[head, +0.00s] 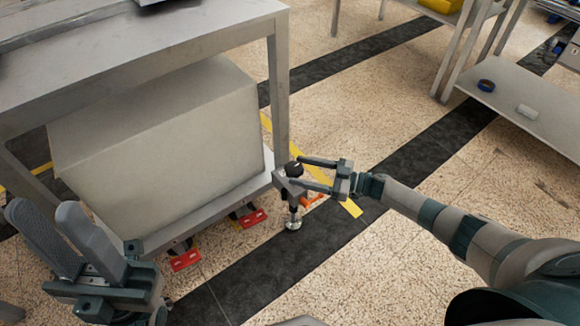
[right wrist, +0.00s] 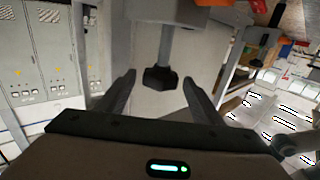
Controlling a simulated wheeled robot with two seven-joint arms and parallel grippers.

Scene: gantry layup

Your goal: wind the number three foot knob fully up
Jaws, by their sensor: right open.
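A black knob (head: 293,168) sits on top of a levelling foot at the near right corner of the grey frame. Its round metal pad (head: 293,222) is at the floor below. My right gripper (head: 304,173) is open, reaching in from the right with its fingers at either side of the knob. In the right wrist view the knob (right wrist: 160,78) hangs on a grey stem between the open fingertips, with gaps on both sides. I see no number on the foot. My left gripper (head: 44,211) is open and empty, raised at the lower left.
A large grey block (head: 155,135) sits on the frame's low shelf, under a grey table top (head: 130,60). An orange lever (head: 312,199) is beside the foot. Open floor lies right, with a shelf (head: 530,110) beyond.

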